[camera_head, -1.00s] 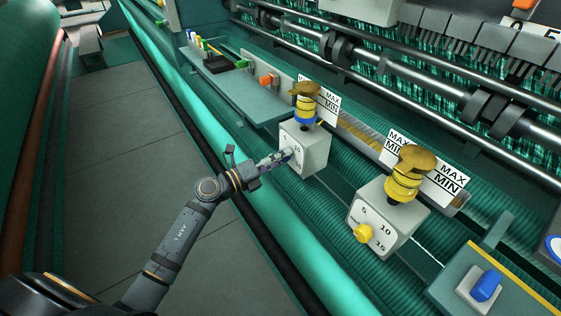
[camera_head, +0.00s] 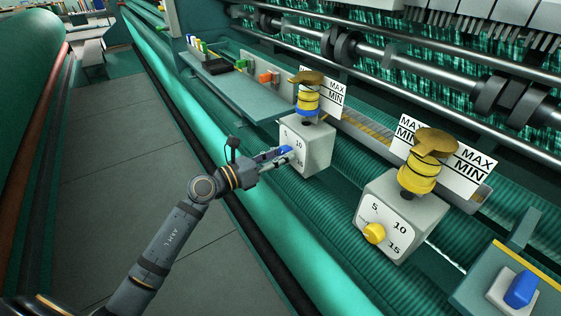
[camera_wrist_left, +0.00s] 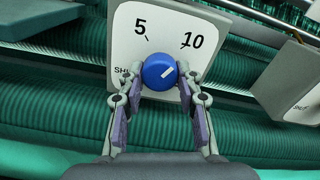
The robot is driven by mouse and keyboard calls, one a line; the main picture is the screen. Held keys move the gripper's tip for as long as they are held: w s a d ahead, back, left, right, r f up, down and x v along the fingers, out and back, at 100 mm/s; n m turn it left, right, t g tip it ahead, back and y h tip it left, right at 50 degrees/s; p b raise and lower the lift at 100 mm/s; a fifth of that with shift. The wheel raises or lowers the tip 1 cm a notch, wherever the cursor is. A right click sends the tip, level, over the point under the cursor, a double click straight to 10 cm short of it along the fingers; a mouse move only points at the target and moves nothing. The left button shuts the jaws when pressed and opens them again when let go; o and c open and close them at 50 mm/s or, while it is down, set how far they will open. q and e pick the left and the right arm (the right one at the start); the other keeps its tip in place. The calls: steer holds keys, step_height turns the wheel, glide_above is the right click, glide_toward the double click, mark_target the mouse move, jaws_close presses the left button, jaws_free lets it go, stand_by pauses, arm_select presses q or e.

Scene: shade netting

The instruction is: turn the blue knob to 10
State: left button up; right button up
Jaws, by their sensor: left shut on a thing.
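The blue knob (camera_wrist_left: 157,73) sits on the front of a white dial box (camera_head: 318,148) topped by a blue-and-yellow ringed post (camera_head: 307,101). My left gripper (camera_wrist_left: 160,75) is shut on the knob, with one finger on each side; in the head view the knob (camera_head: 286,150) shows partly between the fingers. In the wrist view the dial face (camera_wrist_left: 165,28) shows 5 and 10, each with a tick. The lower dial is hidden by the gripper. My right gripper is not in view.
A second dial box (camera_head: 397,222) with a yellow knob (camera_head: 374,233) stands to the right. A blue switch (camera_head: 521,289) is at the lower right. A teal shelf (camera_head: 240,84) lies behind, and a long green roller (camera_head: 285,247) runs below my arm. Grey floor (camera_head: 120,170) is open at left.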

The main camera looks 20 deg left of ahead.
arm_select(q)
steer(key=shift+f+m+b, duration=0.2)
steer(key=shift+m+b, duration=0.45)
steer(key=shift+m, duration=0.25)
steer(key=o, duration=1.1)
steer(key=shift+r, duration=0.1)
steer(key=shift+o, duration=0.2)
step_height(320, 180, up, 10)
